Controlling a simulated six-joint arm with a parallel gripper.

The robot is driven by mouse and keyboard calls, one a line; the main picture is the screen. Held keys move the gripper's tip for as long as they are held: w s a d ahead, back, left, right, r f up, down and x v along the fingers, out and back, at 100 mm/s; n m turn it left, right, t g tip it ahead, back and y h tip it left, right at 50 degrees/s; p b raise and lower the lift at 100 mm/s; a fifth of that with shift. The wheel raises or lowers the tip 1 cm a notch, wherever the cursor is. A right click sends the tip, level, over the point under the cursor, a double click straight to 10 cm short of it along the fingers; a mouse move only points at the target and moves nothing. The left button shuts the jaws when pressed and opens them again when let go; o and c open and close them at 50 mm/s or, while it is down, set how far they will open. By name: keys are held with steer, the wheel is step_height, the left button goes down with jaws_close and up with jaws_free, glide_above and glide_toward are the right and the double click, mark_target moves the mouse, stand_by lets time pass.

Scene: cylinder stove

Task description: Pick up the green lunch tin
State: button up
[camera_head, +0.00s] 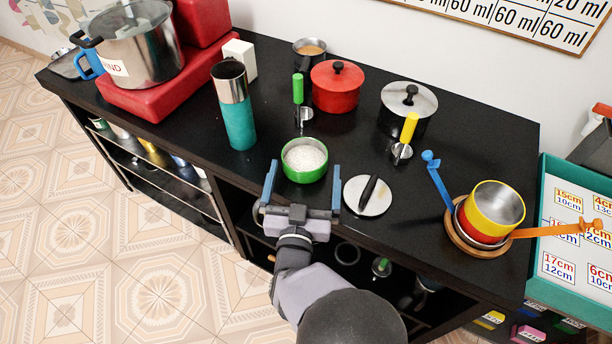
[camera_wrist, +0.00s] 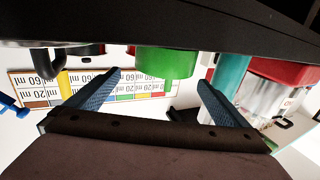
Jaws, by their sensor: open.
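The green lunch tin (camera_head: 291,174) is a small round green pot with white contents, upright on the black counter near its front edge. My gripper (camera_head: 305,168) is open and empty at the front edge, its two blue fingers spread to the left and right of the tin. In the upside-down wrist view the tin (camera_wrist: 168,62) shows between and beyond the fingertips of my gripper (camera_wrist: 159,80). No finger visibly touches it. I cannot tell exactly how far the fingers reach alongside it.
A lid with a black handle (camera_head: 360,194) lies close right of the gripper. A teal-and-steel flask (camera_head: 238,120) stands to the left. Behind are a green-handled utensil (camera_head: 298,90) and a red pot (camera_head: 335,92). Stacked bowls (camera_head: 497,200) stand at the right.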

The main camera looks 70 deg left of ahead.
mark_target(303, 173)
steer(key=shift+s+f, duration=0.4)
steer(key=shift+f, duration=0.35)
steer(key=shift+x, duration=1.6)
steer(key=shift+p+x, duration=0.65)
steer(key=shift+x, duration=1.4)
steer(key=shift+r, duration=0.1)
steer(key=c, duration=1.2)
